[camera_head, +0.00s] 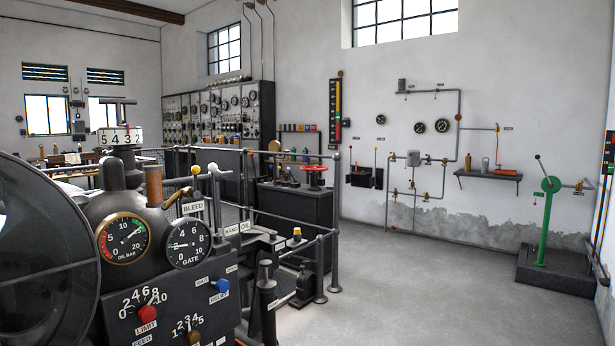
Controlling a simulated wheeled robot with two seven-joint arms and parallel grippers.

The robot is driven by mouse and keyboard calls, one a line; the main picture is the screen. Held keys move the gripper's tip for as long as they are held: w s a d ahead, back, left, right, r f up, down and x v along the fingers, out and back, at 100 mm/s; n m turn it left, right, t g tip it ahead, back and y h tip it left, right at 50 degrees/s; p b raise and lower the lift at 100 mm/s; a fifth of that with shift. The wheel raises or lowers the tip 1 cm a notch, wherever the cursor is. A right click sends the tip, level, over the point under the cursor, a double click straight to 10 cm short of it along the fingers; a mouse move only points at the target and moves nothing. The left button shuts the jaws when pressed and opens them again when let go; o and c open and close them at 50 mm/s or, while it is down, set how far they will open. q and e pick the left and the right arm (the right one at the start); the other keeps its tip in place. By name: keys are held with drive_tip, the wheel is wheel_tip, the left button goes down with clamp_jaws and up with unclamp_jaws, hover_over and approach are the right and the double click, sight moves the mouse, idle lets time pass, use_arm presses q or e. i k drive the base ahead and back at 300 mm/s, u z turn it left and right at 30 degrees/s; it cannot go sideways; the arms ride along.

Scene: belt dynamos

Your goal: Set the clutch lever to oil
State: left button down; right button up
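A small plate reading HAND (231,231) and a plate reading OIL (245,227) sit side by side behind the dark gauge console (170,290). Neither of my grippers is in view.
The console carries an oil gauge (123,239), a gate gauge (188,244), a red knob (147,313) and a blue knob (222,286). Dark railings (336,220) stand behind. A green lever stand (547,220) is at the right. The grey floor (430,290) between is clear.

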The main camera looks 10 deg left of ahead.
sight(213, 167)
drive_tip(key=z, duration=0.55)
drive_tip(key=k, duration=0.7)
drive_tip(key=z, duration=0.7)
drive_tip(key=i, duration=1.4)
drive_tip(key=u, duration=1)
drive_tip(key=i, duration=1.1)
drive_tip(key=u, duration=1.15)
